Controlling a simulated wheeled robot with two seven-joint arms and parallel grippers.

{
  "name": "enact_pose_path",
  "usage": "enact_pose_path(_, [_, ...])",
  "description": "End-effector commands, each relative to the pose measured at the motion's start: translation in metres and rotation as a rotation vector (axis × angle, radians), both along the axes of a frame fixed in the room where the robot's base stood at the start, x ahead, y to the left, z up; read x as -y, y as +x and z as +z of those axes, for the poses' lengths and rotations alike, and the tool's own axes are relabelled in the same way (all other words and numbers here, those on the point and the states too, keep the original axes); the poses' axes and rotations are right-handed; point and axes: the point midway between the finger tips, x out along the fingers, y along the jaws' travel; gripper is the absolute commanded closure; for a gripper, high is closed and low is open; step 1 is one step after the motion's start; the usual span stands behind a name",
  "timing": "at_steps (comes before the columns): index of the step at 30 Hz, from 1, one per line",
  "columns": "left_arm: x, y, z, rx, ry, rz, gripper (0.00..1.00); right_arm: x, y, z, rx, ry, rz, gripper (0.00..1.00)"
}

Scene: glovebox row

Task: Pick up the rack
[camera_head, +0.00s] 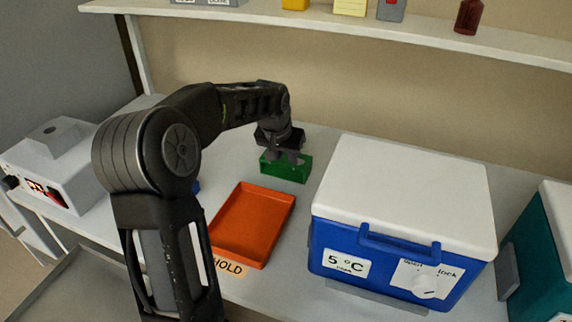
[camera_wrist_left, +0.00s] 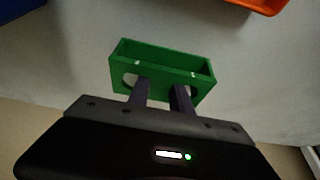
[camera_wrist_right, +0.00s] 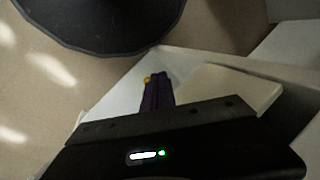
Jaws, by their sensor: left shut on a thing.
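The rack is a small green open-topped box (camera_head: 287,172) at the back of the bench, behind the orange tray. It also shows in the left wrist view (camera_wrist_left: 150,55), with round holes in the wall nearest the gripper. My left gripper (camera_head: 285,156) is over the rack from above, its fingers shut on it. In the left wrist view the fingers (camera_wrist_left: 161,94) meet the rack's near wall. I cannot tell whether the rack touches the bench. My right gripper (camera_wrist_right: 157,88) shows only in the right wrist view, its fingers together with nothing seen between them.
An orange tray (camera_head: 252,222) lies in front of the rack, with a HOLD label at its front. A blue cooler with a white lid (camera_head: 405,190) stands to the right, a teal box (camera_head: 540,255) beyond it. A white device (camera_head: 50,165) is at left. A shelf (camera_head: 330,27) runs above.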

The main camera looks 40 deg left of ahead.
Motion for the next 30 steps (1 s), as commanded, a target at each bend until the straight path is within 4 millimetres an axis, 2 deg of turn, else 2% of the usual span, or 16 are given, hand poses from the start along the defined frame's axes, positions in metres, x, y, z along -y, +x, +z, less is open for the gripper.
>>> enact_pose_path(10, [0.000, 0.000, 0.001, 0.001, 0.000, 0.000, 1.00, 0.000, 0.000, 0.000, 0.000, 0.000, 0.000, 1.00])
enact_pose_path(14, [0.000, 0.001, 0.009, 0.003, 0.001, 0.000, 1.00, 0.000, 0.000, 0.000, 0.000, 0.000, 0.000, 1.00])
enact_pose_path(17, [-0.001, 0.001, 0.022, 0.005, 0.002, 0.000, 1.00, 0.000, 0.000, -0.001, 0.000, 0.000, 0.000, 1.00])
enact_pose_path(27, [0.000, 0.001, 0.086, 0.005, 0.001, 0.000, 1.00, 0.000, 0.000, 0.000, 0.000, 0.000, 0.000, 1.00])
enact_pose_path(30, [0.000, 0.001, 0.096, 0.003, 0.001, 0.000, 1.00, 0.000, 0.000, 0.000, 0.000, 0.000, 0.000, 1.00])
